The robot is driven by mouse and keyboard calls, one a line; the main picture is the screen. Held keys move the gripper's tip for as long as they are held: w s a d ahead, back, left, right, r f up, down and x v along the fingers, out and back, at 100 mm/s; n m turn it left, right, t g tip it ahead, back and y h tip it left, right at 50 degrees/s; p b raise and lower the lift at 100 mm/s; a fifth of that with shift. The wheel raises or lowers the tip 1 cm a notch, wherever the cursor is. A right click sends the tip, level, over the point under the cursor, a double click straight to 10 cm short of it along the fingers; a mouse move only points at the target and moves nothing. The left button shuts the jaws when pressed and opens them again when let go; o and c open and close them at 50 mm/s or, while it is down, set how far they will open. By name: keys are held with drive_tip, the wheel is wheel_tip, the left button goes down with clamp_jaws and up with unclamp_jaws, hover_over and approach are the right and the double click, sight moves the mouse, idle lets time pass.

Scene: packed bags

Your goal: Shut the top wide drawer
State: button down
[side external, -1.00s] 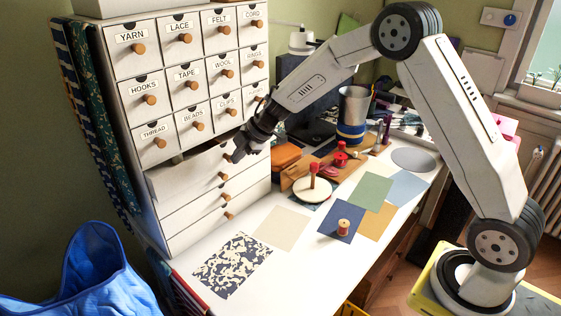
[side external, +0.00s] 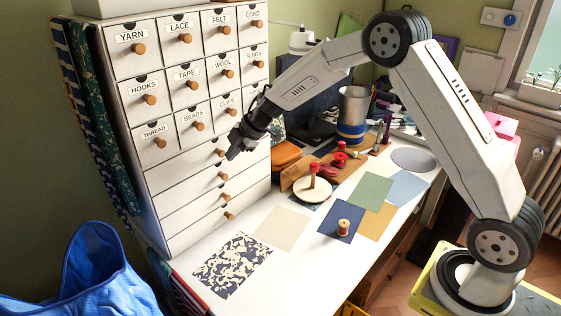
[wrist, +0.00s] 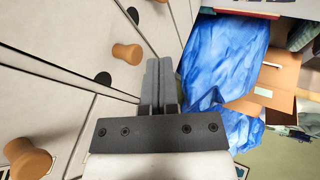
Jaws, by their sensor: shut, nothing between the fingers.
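The top wide drawer (side external: 178,169) is a white front below the small labelled drawers in the side external view. Its front looks flush with the cabinet, with no dark gap above it. Its wooden knob (side external: 220,152) shows just left of my fingertips. My gripper (side external: 232,154) is shut and empty, just in front of the drawer's right part; I cannot tell whether it touches. In the wrist view my shut fingers (wrist: 160,82) lie beside the white drawer fronts, near a wooden knob (wrist: 128,53).
Small labelled drawers (side external: 196,76) sit above, and other wide drawers (side external: 190,213) below, all shut. The table holds a spool (side external: 343,226), coloured sheets (side external: 372,191) and a metal cup (side external: 353,107). A blue bag (side external: 100,275) stands at front left.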

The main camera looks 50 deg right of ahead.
drive_tip(key=s+f+v, duration=0.1)
drive_tip(key=s+v, duration=0.1)
drive_tip(key=v, duration=0.9)
drive_tip(key=shift+a, duration=0.15)
drive_tip(key=shift+s+a+r, duration=0.1)
drive_tip(key=shift+a+r, duration=0.05)
drive_tip(key=s+a+f+m+g+h, duration=0.1)
drive_tip(key=s+f+m, duration=0.3)
drive_tip(key=s+m, duration=0.4)
drive_tip(key=s+a+f+m+g+h, duration=0.1)
drive_tip(key=s+f+m, duration=0.4)
drive_tip(key=s, duration=1.1)
drive_tip(key=shift+m+g+h, duration=0.6)
drive_tip(key=shift+m+h, duration=0.7)
drive_tip(key=shift+m, duration=0.6)
